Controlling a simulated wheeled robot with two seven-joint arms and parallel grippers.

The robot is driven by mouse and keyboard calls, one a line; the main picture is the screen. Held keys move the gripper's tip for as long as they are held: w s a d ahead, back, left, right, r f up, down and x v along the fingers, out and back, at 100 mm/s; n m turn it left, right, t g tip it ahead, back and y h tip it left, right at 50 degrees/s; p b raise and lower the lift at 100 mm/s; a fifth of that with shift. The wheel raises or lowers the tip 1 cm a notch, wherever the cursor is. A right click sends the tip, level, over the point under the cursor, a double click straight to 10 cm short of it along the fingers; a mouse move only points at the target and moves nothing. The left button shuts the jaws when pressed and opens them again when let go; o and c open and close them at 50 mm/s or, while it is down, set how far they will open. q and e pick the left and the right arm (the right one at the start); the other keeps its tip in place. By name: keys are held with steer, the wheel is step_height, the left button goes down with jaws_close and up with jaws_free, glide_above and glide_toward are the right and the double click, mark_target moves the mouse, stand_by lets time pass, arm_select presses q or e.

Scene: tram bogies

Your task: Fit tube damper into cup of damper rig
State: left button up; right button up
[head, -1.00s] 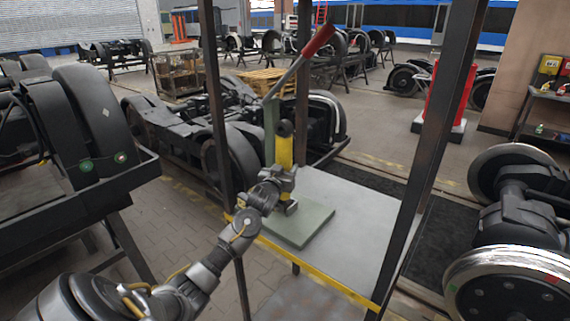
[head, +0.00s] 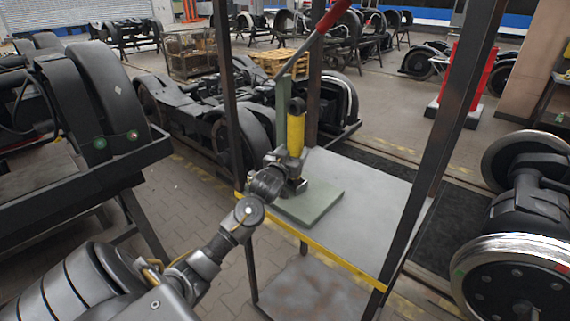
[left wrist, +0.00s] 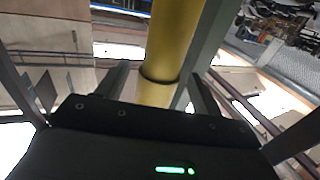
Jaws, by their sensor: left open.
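The tube damper is an upright yellow cylinder (head: 296,132) with a dark top end. It stands over the green base plate (head: 322,204) of the damper rig, beside the rig's green post (head: 284,97). My left gripper (head: 293,172) is low at the damper. In the left wrist view the yellow tube (left wrist: 168,55) with a dark ring passes between the two spread fingers (left wrist: 158,78). The gripper is open; I cannot tell if a finger touches the tube. The damper's lower end and the cup are not clearly visible behind the gripper. My right gripper is not in view.
The rig's lever with a red handle (head: 334,16) rises above the damper. The grey table (head: 372,208) has a yellow front edge and dark upright posts (head: 450,110) around it. The table right of the base plate is clear. A wheelset (head: 525,235) stands at the right.

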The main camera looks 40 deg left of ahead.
arm_select(q)
steer(key=b+v, duration=0.1)
steer(key=v, duration=0.7)
